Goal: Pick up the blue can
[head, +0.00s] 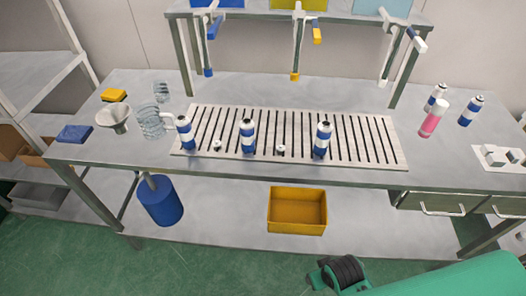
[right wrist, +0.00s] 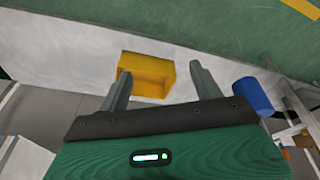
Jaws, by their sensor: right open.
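Three blue-and-white cans stand upright on the slatted board (head: 397,150) on the table: a left one (head: 185,135), a middle one (head: 247,138) and a right one (head: 321,142). Which one is meant, I cannot tell. My right gripper (right wrist: 160,72) is open and empty in the right wrist view, facing the yellow bin (right wrist: 148,76), away from these cans. My left gripper is not in view.
A frame with hanging tools (head: 297,48) stands behind the board. The yellow bin (head: 297,223) and a blue cylinder (head: 160,202) are below the tabletop. A funnel (head: 114,118) and clear containers (head: 149,122) stand at the left. The table's front strip is clear.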

